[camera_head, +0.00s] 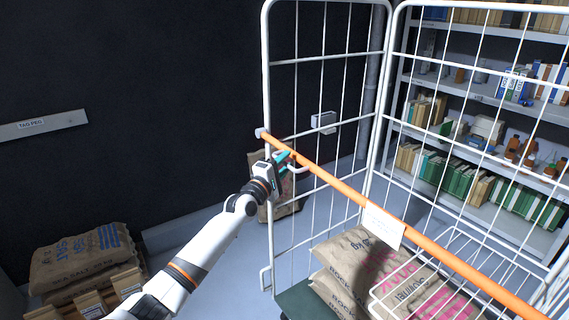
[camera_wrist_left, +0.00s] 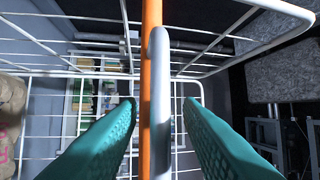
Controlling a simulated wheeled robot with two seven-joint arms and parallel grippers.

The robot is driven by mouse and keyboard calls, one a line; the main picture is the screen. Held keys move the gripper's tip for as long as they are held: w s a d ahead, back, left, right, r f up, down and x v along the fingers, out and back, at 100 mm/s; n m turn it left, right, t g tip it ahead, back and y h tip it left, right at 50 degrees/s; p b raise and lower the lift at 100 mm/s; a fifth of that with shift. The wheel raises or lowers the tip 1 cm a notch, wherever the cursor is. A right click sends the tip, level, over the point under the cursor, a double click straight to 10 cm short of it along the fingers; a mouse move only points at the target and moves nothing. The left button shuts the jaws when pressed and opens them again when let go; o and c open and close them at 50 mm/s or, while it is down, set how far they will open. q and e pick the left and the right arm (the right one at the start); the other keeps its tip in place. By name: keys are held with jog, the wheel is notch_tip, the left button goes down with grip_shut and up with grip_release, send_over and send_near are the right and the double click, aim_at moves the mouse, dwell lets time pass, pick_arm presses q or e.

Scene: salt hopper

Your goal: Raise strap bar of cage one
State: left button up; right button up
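The orange strap bar (camera_head: 335,186) runs across the open front of the white wire cage (camera_head: 268,60), from a pivot on the left post toward the lower right. A white card (camera_head: 384,226) hangs on it; I cannot read it. A pale handle (camera_head: 299,168) stands out from the bar near its left end. My left gripper (camera_head: 287,160) is at this handle. In the left wrist view, its teal fingers (camera_wrist_left: 160,135) stand open on either side of the handle (camera_wrist_left: 160,100) and the bar (camera_wrist_left: 151,60), with gaps on both sides. My right gripper is not in view.
Rock salt sacks (camera_head: 360,262) lie inside the cage on its dark green base. More sacks (camera_head: 82,255) are stacked at lower left. Shelves (camera_head: 480,100) with books and bottles stand behind the cage. A "TAG PEG" rail (camera_head: 44,124) is on the dark wall.

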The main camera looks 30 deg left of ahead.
pick_arm(q)
jog(key=shift+w+a, duration=0.1)
jog(key=shift+w, duration=0.1)
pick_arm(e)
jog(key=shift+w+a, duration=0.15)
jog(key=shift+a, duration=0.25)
pick_arm(q)
grip_shut()
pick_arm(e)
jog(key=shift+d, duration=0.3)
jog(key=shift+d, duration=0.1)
